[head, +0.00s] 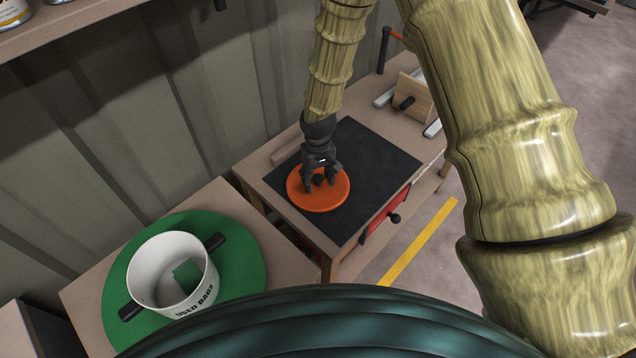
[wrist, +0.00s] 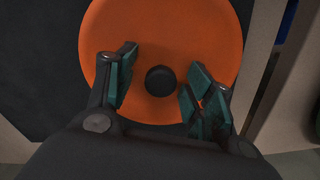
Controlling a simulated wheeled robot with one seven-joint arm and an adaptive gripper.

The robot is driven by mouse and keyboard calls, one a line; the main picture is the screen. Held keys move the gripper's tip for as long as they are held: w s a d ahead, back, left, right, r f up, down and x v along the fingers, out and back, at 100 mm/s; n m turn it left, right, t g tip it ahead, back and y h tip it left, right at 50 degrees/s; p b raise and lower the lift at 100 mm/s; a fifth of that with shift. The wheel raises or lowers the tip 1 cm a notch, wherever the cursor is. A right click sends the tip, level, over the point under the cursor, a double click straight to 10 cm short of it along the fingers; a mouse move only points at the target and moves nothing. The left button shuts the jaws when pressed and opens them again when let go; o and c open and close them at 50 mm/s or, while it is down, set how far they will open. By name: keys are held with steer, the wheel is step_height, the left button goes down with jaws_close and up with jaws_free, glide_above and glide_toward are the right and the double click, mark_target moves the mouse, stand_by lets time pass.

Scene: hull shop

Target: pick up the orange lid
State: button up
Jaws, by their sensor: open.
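The round orange lid (head: 318,196) lies flat on a black mat (head: 375,153) on the wooden bench. It has a small dark knob at its centre, which shows clearly in the wrist view (wrist: 160,81). My gripper (head: 319,184) points down over the lid. In the wrist view my gripper (wrist: 157,92) is open, with one finger on the left of the knob and the others on its right. A gap shows between the knob and the fingers on both sides. I cannot tell whether the fingertips touch the lid.
A white bucket marked "USED RAGS" (head: 168,262) with black handles stands on a green round mat (head: 246,262) on the nearer bench. A wooden block (head: 292,150) lies behind the lid. A clamp-like wooden fixture (head: 413,98) stands at the bench's far end. A corrugated wall borders the left.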

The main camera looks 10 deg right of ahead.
steer(key=c, duration=1.2)
steer(key=shift+o, duration=0.2)
